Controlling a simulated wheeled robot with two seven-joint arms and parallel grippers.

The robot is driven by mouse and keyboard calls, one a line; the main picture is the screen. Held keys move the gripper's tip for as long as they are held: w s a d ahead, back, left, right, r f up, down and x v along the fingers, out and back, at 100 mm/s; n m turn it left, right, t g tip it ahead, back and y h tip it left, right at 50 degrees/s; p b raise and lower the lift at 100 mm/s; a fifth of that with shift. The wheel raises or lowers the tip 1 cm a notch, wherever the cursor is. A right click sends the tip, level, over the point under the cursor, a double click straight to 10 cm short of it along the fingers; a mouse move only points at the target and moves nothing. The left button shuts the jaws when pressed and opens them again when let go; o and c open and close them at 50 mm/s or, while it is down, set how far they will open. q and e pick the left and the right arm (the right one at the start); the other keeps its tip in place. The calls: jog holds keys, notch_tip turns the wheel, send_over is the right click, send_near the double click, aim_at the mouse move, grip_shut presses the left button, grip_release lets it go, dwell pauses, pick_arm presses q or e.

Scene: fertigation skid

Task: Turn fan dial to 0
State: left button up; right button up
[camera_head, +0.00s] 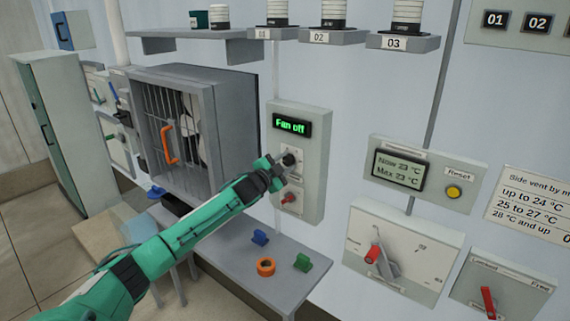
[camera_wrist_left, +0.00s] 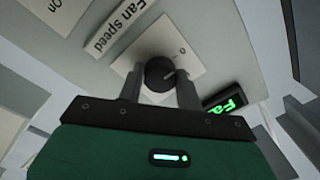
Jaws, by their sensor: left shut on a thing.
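The dark round fan dial (camera_wrist_left: 159,74) sits on a white plate labelled "Fan speed" (camera_wrist_left: 124,27) in the left wrist view. A light pointer mark on the dial faces toward a "0" on the plate. My left gripper (camera_head: 284,161) is at the dial in the head view. Its two fingers (camera_wrist_left: 160,88) are shut on the dial's sides in the wrist view. My right gripper is not in view.
A red switch (camera_head: 289,198) is below the dial on the same box. A caged fan (camera_head: 180,125) with an orange handle stands to the left. Below, a grey shelf (camera_head: 285,288) holds blue, orange and green parts. Thermometer and vent panels are to the right.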

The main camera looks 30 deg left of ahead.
pick_arm(q)
jog(key=o, duration=1)
jog(key=shift+s, duration=0.1)
jog(key=shift+s+f, duration=0.15)
jog(key=shift+s, duration=0.05)
jog(key=shift+s+a+f+b, duration=0.15)
jog(key=shift+s+b, duration=0.8)
jog(key=shift+s, duration=1.25)
jog(key=shift+s+a+b, duration=0.1)
jog(key=shift+s+b, duration=0.9)
jog(key=shift+s, duration=1.2)
jog(key=shift+s+a+f+b, duration=0.15)
jog(key=shift+s+b, duration=0.8)
jog(key=shift+s, duration=1.25)
jog(key=shift+r, duration=0.15)
